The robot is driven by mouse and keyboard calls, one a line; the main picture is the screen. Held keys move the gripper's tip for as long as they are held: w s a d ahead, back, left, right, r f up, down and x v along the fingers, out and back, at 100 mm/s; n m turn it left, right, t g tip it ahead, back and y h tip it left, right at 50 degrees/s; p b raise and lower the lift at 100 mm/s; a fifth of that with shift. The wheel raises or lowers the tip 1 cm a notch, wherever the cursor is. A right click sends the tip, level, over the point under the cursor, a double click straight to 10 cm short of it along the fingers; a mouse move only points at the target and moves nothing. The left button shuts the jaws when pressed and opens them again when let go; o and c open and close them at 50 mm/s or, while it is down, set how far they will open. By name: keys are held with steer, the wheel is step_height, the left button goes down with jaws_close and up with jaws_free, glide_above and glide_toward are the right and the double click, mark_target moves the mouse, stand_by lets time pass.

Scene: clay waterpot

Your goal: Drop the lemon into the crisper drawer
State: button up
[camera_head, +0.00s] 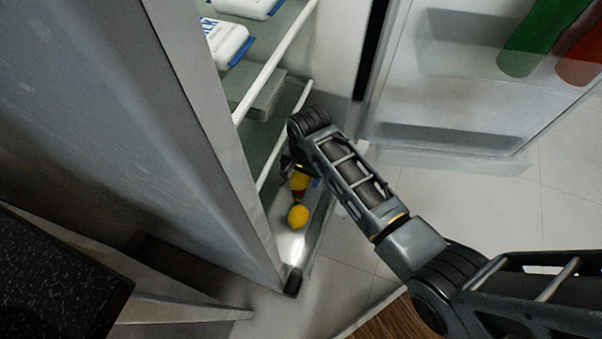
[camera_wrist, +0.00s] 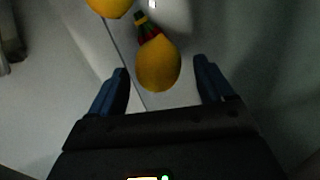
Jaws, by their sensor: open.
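In the head view a yellow round fruit, which looks like a lemon (camera_head: 299,182), sits just below my gripper (camera_head: 293,167). It also shows in the wrist view (camera_wrist: 158,65), between the two blue fingertips of my gripper (camera_wrist: 160,74), which are open and apart from it. A second yellow fruit (camera_head: 297,216) lies nearer the front; it shows at the top edge of the wrist view (camera_wrist: 109,6). I cannot tell which is the task's lemon. Both appear over or in a pale, clear-sided bin (camera_head: 291,244) low in the fridge, likely the crisper drawer.
A small red, green and yellow item (camera_wrist: 146,27) sits between the fruits. Glass shelves with white packages (camera_head: 226,43) are above. The open fridge door (camera_head: 470,75) stands right, holding green (camera_head: 535,38) and red (camera_head: 583,60) items. Tiled floor (camera_head: 345,255) is clear.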

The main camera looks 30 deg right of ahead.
mark_target(304, 176)
step_height(304, 176, up, 12)
steer(key=p, duration=0.4)
steer(key=shift+s+d+f, duration=0.15)
steer(key=shift+s+d, duration=0.1)
steer(key=shift+s, duration=0.15)
